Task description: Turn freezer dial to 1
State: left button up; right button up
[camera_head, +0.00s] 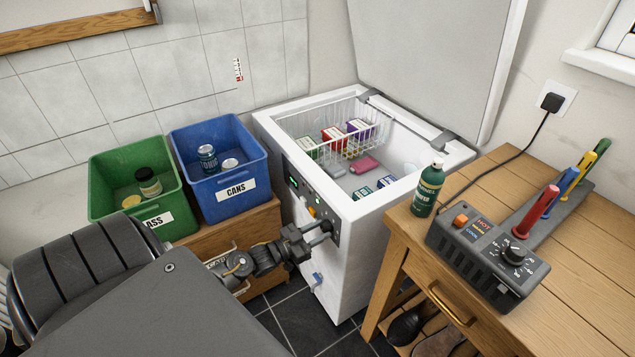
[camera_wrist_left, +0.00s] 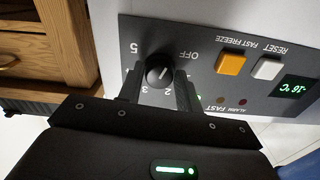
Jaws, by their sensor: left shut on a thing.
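The freezer (camera_head: 325,205) is a white chest with its lid up. Its dark control panel (camera_head: 312,197) is on the front; in the left wrist view the panel (camera_wrist_left: 222,88) appears upside down. The black round dial (camera_wrist_left: 160,72) has a white line slanting up and right, one end toward OFF. The marks 5, 3 and 2 show around it; the 1 mark is not visible, perhaps behind a finger. My left gripper (camera_head: 322,230) is at the panel, shut on the dial, one finger on each side (camera_wrist_left: 158,84). My right gripper is out of view.
An orange button (camera_wrist_left: 231,63), a pale button (camera_wrist_left: 267,68) and a green -16 °C display (camera_wrist_left: 297,90) sit beside the dial. A green bin (camera_head: 135,182) and a blue bin (camera_head: 222,180) stand left.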

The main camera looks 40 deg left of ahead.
pick_arm(q)
jog(key=n+p, duration=0.1)
jog(key=n, duration=0.2)
jog(key=shift+r, duration=0.1)
jog(key=shift+d+n+p, duration=0.1)
jog(key=shift+n+p, duration=0.35)
jog(key=shift+n, duration=0.65)
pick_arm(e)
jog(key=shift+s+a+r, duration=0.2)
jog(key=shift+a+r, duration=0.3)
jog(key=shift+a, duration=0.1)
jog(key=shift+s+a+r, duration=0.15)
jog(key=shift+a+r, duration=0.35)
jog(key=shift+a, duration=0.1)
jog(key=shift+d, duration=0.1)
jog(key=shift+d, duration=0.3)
pick_arm(q)
jog(key=o, duration=1)
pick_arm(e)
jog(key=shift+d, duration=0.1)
